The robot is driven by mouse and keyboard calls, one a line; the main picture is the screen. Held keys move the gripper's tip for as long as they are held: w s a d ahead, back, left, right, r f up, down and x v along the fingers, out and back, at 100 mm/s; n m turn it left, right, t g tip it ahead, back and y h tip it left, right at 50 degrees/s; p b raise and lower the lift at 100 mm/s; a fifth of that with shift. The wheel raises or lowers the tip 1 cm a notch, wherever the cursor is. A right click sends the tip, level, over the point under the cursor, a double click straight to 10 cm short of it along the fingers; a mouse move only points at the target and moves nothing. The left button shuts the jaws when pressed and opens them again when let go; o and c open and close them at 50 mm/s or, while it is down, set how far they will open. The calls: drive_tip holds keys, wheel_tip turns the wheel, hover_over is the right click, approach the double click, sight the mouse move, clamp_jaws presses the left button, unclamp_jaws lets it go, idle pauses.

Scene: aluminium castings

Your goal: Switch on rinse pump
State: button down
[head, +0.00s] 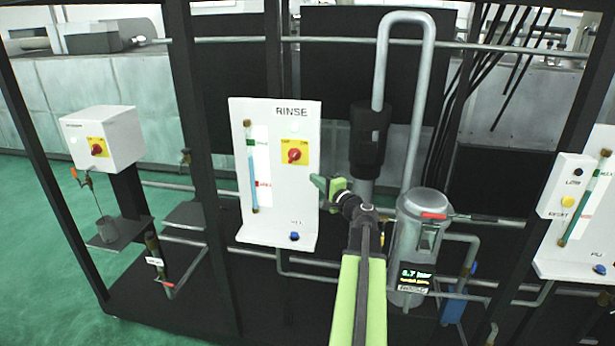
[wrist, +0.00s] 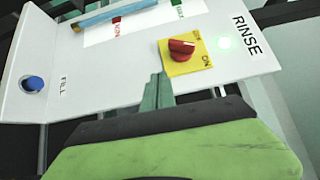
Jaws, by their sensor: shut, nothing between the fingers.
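The white RINSE panel (head: 240,215) stands left of centre in the head view. It carries a red rotary knob (head: 294,155) on a yellow plate (head: 304,143). In the wrist view the knob (wrist: 181,48) sits beside an "ON" mark; its exact setting is hard to read. A pale green lamp (wrist: 224,43) glows near the word RINSE. My gripper (head: 322,187) is shut and empty, right of and below the knob in the head view. In the wrist view its fingertips (wrist: 157,92) lie just below the knob, with a visible gap.
The panel also has a sight tube (head: 252,165) and a blue FILL button (head: 294,236). A grey vessel (head: 421,240) with a lit pressure display (head: 416,281) stands right of my arm. Another white box with a red knob (head: 97,149) is at left, and a further panel (head: 570,245) at right.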

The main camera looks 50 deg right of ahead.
drive_tip(key=s+a+f+b, duration=0.1)
drive_tip(key=s+a+f, duration=0.1)
drive_tip(key=s, duration=0.3)
drive_tip(key=shift+s, duration=0.2)
drive_tip(key=shift+f, duration=0.1)
